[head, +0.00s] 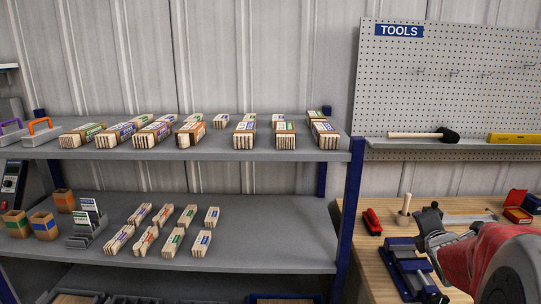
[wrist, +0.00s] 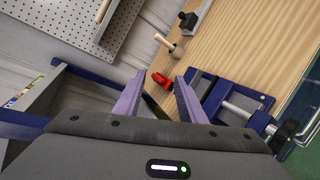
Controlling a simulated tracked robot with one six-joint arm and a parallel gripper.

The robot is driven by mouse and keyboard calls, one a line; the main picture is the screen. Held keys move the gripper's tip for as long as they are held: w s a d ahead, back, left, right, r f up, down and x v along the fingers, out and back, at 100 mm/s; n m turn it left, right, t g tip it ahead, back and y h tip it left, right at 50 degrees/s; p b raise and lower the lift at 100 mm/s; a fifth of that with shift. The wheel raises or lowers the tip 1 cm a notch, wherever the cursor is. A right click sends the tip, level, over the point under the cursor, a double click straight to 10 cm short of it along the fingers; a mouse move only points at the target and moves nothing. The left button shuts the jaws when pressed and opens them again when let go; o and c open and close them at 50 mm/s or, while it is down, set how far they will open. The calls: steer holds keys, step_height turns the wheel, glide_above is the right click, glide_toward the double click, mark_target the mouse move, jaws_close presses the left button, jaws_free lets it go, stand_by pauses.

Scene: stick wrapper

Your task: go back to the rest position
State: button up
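My gripper (wrist: 158,80) shows in the wrist view with its two purple fingers apart. Nothing is held between them; the wooden bench lies beyond. In the head view a red and grey part of my arm fills the lower right corner, over the bench. I cannot clearly make out the fingers there.
A blue vise (head: 408,270) stands on the wooden bench (head: 455,205) close to my arm. A red tool (head: 372,222) and a wooden peg-like piece (head: 404,212) lie near it. Shelves (head: 240,225) with several stick bundles are left; a pegboard (head: 450,95) is behind.

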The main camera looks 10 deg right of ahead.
steer(key=s+a+r+m+g+y, duration=0.1)
steer(key=s+a+m+g, duration=0.1)
steer(key=a+m, duration=0.65)
steer(key=s+a+f+m+g+y, duration=0.1)
steer(key=s+a+m+y, duration=0.1)
steer(key=s+a, duration=0.4)
steer(key=s+a+f+m+g+y, duration=0.2)
steer(key=s+a+m, duration=0.2)
steer(key=a, duration=0.9)
steer(key=s+a+f+m+g+y, duration=0.1)
steer(key=s+a+m+y, duration=0.1)
steer(key=s+a, duration=0.8)
steer(key=shift+a+f+m+g, duration=0.3)
steer(key=shift+m, duration=0.35)
steer(key=shift+c, duration=0.7)
steer(key=shift+d, duration=0.15)
